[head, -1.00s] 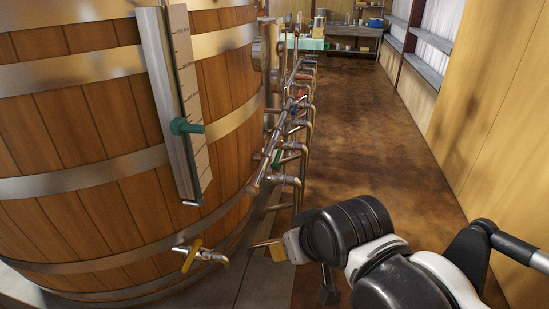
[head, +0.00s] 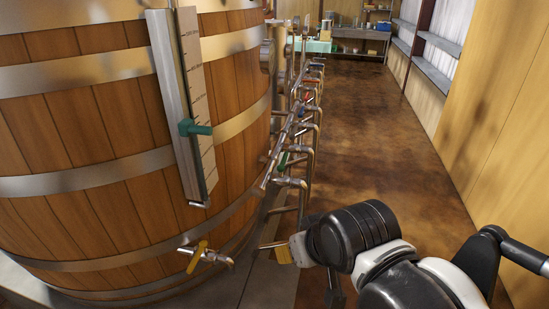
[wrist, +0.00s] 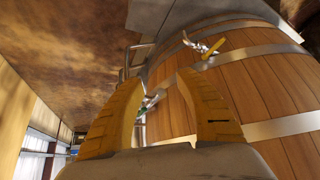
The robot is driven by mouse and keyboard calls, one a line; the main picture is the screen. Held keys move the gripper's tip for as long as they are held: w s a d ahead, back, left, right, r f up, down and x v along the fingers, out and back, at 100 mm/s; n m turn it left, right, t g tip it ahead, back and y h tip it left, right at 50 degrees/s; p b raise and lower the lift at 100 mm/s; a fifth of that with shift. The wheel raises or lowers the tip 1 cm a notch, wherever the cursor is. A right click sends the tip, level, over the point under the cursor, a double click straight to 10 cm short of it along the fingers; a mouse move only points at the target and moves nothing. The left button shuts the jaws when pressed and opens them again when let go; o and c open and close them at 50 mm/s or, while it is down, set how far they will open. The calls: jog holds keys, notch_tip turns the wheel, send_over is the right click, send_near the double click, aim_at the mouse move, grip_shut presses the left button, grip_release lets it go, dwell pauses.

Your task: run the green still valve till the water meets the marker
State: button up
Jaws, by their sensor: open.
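A green-handled valve (head: 283,160) sits on the pipe row beside the wooden vat (head: 130,120). A small green part shows between my fingers in the wrist view (wrist: 142,111), some way beyond them; I cannot tell whether it is that handle. The gauge board (head: 193,75) on the vat bears a teal marker (head: 194,128). The water level is too small to tell. My gripper (head: 270,246) is low, right of the vat and nearer than the green valve. In the wrist view its yellow fingers (wrist: 165,95) are apart, with nothing held.
A tap with a yellow handle (head: 197,257) juts from the vat's lower side, left of my gripper. Several pipes with red and blue handles recede along the vat. Brown floor (head: 360,130) is clear on the right, up to a wooden wall (head: 490,110).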

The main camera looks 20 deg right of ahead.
jog(key=shift+o, duration=0.3)
jog(key=w+d+r+m+p, duration=0.2)
jog(key=w+r, duration=0.6)
jog(key=w, duration=0.3)
jog(key=m+g+h+p, duration=0.3)
jog(key=m+p, duration=0.2)
send_over(285, 156)
jog(key=s+a, duration=0.2)
notch_tip(285, 156, down, 12)
jog(key=shift+s+d+r, duration=0.1)
jog(key=shift+s+r, duration=0.05)
jog(key=shift+r, duration=0.05)
jog(key=b+x, duration=0.3)
jog(key=x, duration=0.4)
jog(key=shift+f+b, duration=0.3)
jog(key=shift+f, duration=0.1)
grip_shut()
